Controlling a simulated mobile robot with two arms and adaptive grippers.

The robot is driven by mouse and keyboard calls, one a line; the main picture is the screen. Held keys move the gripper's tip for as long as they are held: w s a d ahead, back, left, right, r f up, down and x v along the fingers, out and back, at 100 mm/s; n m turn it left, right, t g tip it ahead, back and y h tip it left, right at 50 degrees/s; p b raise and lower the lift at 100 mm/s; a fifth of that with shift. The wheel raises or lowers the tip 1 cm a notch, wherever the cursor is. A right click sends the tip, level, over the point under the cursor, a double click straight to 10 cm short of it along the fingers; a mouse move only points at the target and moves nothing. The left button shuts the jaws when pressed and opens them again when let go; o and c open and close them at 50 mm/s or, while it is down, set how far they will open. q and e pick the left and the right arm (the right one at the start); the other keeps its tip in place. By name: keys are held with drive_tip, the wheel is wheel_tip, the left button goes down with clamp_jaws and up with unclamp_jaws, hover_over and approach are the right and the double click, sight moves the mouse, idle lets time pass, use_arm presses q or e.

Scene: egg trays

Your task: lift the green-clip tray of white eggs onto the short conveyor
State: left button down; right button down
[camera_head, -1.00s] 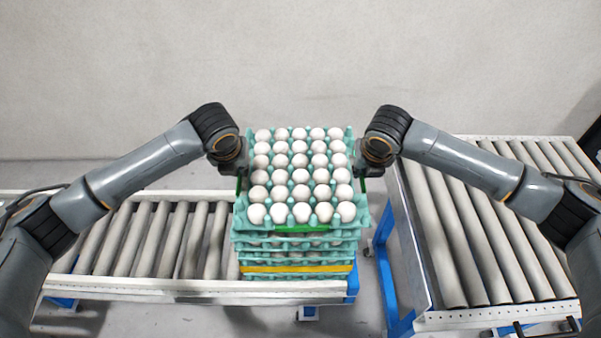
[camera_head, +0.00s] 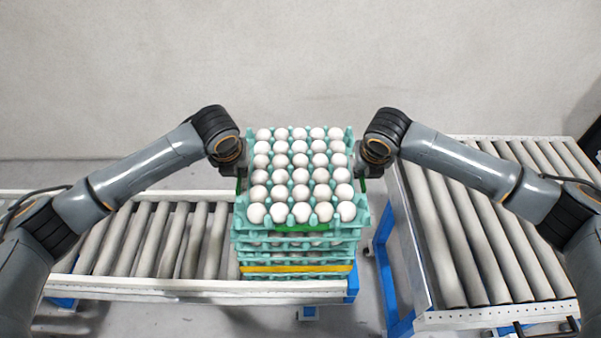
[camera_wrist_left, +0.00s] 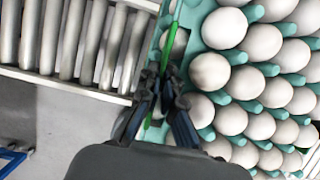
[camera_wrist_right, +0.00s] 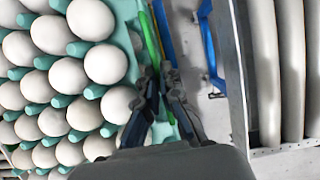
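The green-clip tray (camera_head: 366,213) is teal, full of white eggs, and sits level on top of a stack of similar trays. A green clip (camera_head: 301,227) shows along its front, and green strips run down both sides. My left gripper (camera_head: 239,172) is at the tray's left side; in the left wrist view its fingers (camera_wrist_left: 163,78) are closed around the green strip (camera_wrist_left: 173,42). My right gripper (camera_head: 361,172) is at the right side, its fingers (camera_wrist_right: 155,75) closed around the green strip there (camera_wrist_right: 150,38). The short conveyor (camera_head: 458,240) stands to the right.
The stack, with a yellow strip (camera_head: 296,269) low down, stands on the right end of the left roller conveyor (camera_head: 150,285). A floor gap with blue legs (camera_head: 390,295) separates the two conveyors. The short conveyor's rollers are clear. A plain wall (camera_head: 300,60) is behind.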

use_arm(q)
drive_tip(key=shift+w+r, duration=0.2)
drive_tip(key=shift+r, duration=0.1)
use_arm(e)
drive_tip(key=shift+w+r, duration=0.2)
drive_tip(key=shift+r, duration=0.1)
